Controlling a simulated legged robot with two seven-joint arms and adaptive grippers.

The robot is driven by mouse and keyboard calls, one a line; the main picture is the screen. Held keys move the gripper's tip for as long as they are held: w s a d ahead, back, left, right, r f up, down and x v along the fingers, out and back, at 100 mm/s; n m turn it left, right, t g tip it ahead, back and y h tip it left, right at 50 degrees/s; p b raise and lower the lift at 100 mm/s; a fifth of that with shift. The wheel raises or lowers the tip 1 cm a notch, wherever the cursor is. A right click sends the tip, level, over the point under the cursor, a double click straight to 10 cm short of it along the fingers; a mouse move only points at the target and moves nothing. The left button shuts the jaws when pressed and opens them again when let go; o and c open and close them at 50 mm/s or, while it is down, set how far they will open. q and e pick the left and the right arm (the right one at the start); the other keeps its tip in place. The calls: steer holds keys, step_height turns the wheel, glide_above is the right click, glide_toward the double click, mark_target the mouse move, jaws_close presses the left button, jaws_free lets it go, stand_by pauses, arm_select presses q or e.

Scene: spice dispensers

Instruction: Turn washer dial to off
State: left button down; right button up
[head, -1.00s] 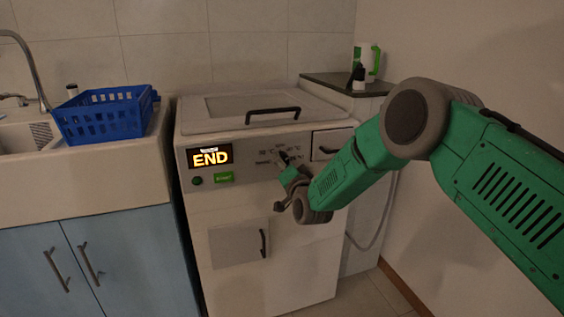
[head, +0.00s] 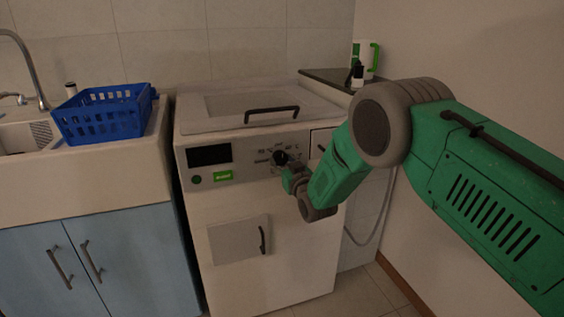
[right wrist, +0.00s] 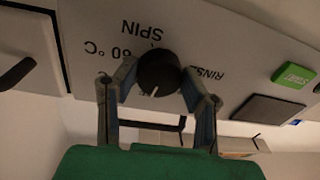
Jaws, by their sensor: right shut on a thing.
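The white washer (head: 270,245) stands in the middle of the head view. Its round black dial (head: 281,157) is on the front panel, right of the display (head: 208,155), which is dark. My right gripper (head: 287,170) is at the dial. In the right wrist view, the fingers of my right gripper (right wrist: 159,82) are closed on both sides of the dial (right wrist: 160,66). An off label is not readable. My left gripper is not in view.
A green start button (head: 223,175) sits under the display. The washer lid has a black handle (head: 271,113). A blue basket (head: 104,115) stands on the sink counter at the left. A jug (head: 367,60) stands on the dark shelf at the right.

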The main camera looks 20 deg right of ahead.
steer(key=shift+n, duration=0.8)
steer(key=o, duration=1.1)
steer(key=shift+w, duration=0.1)
steer(key=shift+o, duration=0.2)
steer(key=s+d, duration=0.1)
steer(key=s, duration=1.1)
steer(key=shift+f, duration=0.3)
